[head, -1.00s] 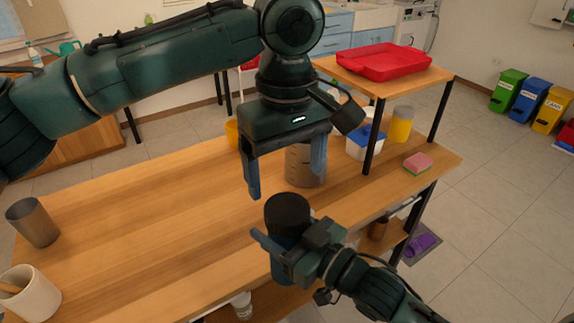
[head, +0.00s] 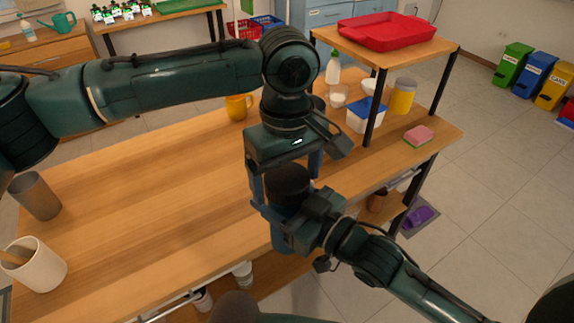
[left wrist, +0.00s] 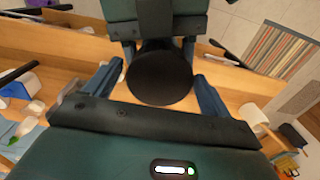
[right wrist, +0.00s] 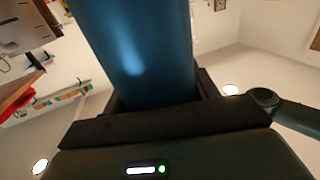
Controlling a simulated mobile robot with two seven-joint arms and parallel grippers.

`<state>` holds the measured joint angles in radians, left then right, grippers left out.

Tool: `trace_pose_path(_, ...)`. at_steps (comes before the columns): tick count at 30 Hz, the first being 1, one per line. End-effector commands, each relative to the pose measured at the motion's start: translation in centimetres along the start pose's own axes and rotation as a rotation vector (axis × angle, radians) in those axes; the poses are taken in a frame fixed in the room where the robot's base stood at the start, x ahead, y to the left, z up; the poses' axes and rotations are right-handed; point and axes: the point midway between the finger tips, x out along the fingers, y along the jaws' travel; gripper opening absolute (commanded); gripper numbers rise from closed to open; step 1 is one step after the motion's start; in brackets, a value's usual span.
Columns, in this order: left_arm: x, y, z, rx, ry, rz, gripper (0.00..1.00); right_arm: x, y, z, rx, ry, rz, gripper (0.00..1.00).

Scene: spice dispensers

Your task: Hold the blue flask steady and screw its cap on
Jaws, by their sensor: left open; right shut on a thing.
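The blue flask (head: 283,238) is upright at the table's front edge, gripped by my right gripper (head: 300,212), which is shut on it. Its blue body fills the top middle of the right wrist view (right wrist: 140,50). The black cap (head: 288,178) is at the flask's top; whether it is threaded on cannot be told. My left gripper (head: 285,182) points down from above, open, with one finger on each side of the cap. In the left wrist view the round cap (left wrist: 160,76) lies between the two fingers, with gaps on both sides.
A grey cup (head: 36,196) and a white mug (head: 34,265) stand at the table's left end. A yellow mug (head: 238,106) is behind my left gripper. A sponge (head: 418,136) and a yellow-bodied jar (head: 402,96) are at the right. The table's middle is clear.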

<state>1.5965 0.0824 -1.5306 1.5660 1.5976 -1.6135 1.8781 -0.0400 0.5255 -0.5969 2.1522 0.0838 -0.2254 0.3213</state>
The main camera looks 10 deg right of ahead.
Motion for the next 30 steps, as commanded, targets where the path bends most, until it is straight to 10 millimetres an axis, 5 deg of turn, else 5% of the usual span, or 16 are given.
trace_pose_path(5, -0.02, -0.01, -0.01, 0.0, 0.0, 0.0, 0.83, 0.01, 0.0, -0.13, 0.0, 0.003, 0.0, 0.0)
trace_pose_path(21, -0.06, 0.0, -0.03, 0.0, 0.001, 0.0, 0.39, 0.01, 0.0, -0.13, 0.0, 0.003, 0.0, 0.0)
trace_pose_path(26, -0.03, 0.01, 0.01, 0.054, -0.001, 0.0, 0.37, 0.01, 0.0, -0.12, 0.0, 0.003, 0.0, 0.0)
trace_pose_path(30, 0.02, 0.01, 0.03, 0.271, -0.003, 0.001, 0.37, 0.01, 0.0, -0.11, 0.0, 0.003, 0.0, 0.0)
